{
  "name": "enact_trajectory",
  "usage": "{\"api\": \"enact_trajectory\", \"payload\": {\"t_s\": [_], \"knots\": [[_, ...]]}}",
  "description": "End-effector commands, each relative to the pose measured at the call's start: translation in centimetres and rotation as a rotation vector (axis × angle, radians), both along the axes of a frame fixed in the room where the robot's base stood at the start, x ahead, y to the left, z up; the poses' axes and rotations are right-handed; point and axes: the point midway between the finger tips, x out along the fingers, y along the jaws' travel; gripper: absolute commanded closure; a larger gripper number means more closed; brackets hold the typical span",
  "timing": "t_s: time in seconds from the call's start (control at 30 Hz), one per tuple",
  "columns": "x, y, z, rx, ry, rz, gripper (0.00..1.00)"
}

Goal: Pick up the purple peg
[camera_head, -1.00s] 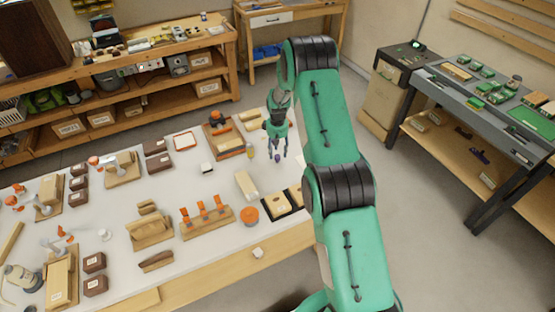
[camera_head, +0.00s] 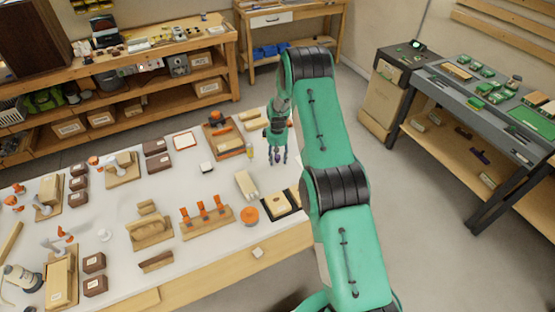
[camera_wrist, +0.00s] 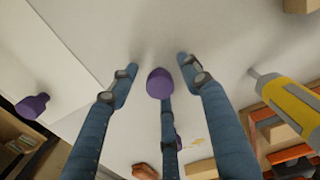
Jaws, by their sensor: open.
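My gripper (camera_head: 278,157) is open over the white bench, near its right side, with its fingers pointing down. In the wrist view, its blue fingers (camera_wrist: 156,70) are spread apart. A purple peg (camera_wrist: 160,85) with a rounded end shows between the fingertips, with visible space to either side. Another purple piece (camera_wrist: 33,105) lies to the left in the wrist view. A further purple bit (camera_wrist: 177,142) is partly hidden behind the middle finger. In the head view the purple pieces are too small to tell apart from the fingertips.
A yellow tool (camera_wrist: 292,103) is at the right of the wrist view, near the right finger. A light block (camera_head: 246,184), a black-edged tray (camera_head: 273,208) and an orange round piece (camera_head: 249,215) lie nearby. The bench just left of my gripper has some clear room.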

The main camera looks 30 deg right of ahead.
Motion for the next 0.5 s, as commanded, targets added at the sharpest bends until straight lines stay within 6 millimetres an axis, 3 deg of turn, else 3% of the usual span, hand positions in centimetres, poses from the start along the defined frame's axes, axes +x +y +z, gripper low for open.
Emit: {"api": "enact_trajectory", "payload": {"t_s": [0.17,0.37,0.5], "knots": [[0.0,-0.01,0.01,0.0,0.0,0.0,0.52],[0.0,0.0,0.01,0.0,0.0,0.0,0.91],[0.01,-0.01,0.01,0.0,0.0,0.0,0.92]]}}
